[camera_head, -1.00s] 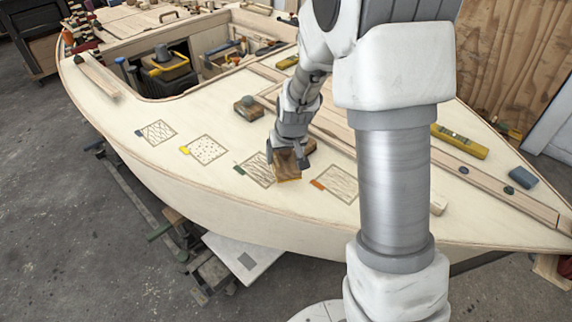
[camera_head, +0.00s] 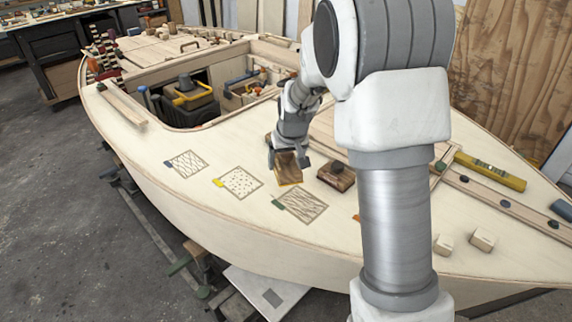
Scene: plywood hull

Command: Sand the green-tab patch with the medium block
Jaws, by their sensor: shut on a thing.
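The green-tab patch (camera_head: 303,205) is a streaked, outlined square on the pale deck. Its green tab (camera_head: 278,204) sits at its left corner. My gripper (camera_head: 288,163) is shut on a brown wooden sanding block (camera_head: 288,174) with a yellowish lower edge. The held block is just beyond the patch's far edge in the picture; I cannot tell whether it touches the deck. A second brown block (camera_head: 337,176) with a dark knob sits to the right. Another brown block (camera_head: 268,138) is partly hidden behind my gripper. I cannot read any grit marking.
A yellow-tab patch (camera_head: 240,183) and a blue-tab patch (camera_head: 187,164) lie to the left. An orange tab (camera_head: 356,217) shows beside my arm, its patch hidden. A yellow level (camera_head: 490,171) and small wood cubes (camera_head: 482,239) are at right. The open cockpit (camera_head: 190,85) is behind.

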